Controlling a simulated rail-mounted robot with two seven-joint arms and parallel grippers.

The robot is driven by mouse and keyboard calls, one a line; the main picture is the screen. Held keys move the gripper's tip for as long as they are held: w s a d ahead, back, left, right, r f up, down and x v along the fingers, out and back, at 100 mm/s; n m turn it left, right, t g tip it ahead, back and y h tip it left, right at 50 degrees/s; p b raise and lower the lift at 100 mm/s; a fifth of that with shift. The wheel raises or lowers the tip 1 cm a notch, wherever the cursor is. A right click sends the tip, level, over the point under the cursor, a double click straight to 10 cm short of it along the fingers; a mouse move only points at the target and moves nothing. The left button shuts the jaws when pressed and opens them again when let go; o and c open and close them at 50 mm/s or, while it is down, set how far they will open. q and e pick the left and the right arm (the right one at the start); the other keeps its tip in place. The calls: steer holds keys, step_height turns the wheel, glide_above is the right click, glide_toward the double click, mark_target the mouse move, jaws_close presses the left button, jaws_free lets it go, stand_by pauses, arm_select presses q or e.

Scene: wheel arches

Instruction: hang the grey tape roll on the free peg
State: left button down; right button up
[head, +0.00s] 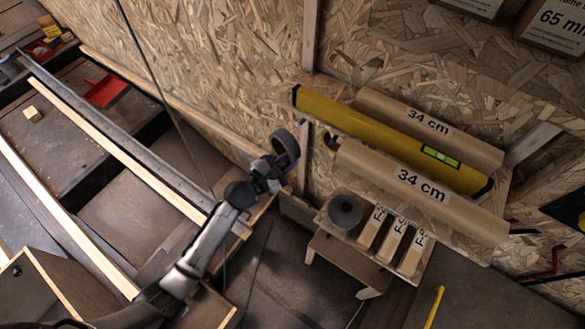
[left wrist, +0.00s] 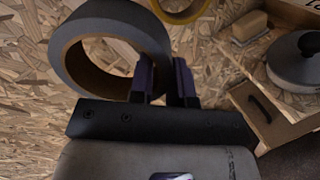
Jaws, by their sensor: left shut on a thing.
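My left gripper (head: 277,168) is shut on the grey tape roll (head: 287,143) and holds it up close to the chipboard wall. In the left wrist view the grey tape roll (left wrist: 62,58) is a wide ring with a tan inner core. Its right side is at the fingers of the left gripper (left wrist: 168,82), and its open hole faces the camera. I cannot make out a free peg in either view. My right gripper is not in view.
A yellow ring (left wrist: 182,8) shows at the left wrist view's top edge. Right of the gripper, a shelf holds a yellow spirit level (head: 390,140) and "34 cm" tubes (head: 420,190). Below are a dark round knobbed thing (head: 346,211) and small labelled blocks (head: 393,240). Long rails lie left.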

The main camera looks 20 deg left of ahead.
arm_select(q)
steer(key=shift+w, duration=0.1)
steer(key=shift+w+d+f+b, duration=0.1)
steer(key=shift+w+d+b, duration=0.2)
steer(key=shift+w, duration=0.25)
steer(key=w+d+f+b, duration=0.1)
steer(key=w+b, duration=0.4)
steer(key=w, duration=0.4)
steer(key=shift+w+d+f, duration=0.25)
steer(key=shift+w+d, duration=0.05)
steer(key=shift+w, duration=0.05)
stand_by(0.6)
steer(key=shift+w+f, duration=0.1)
stand_by(0.3)
stand_by(0.4)
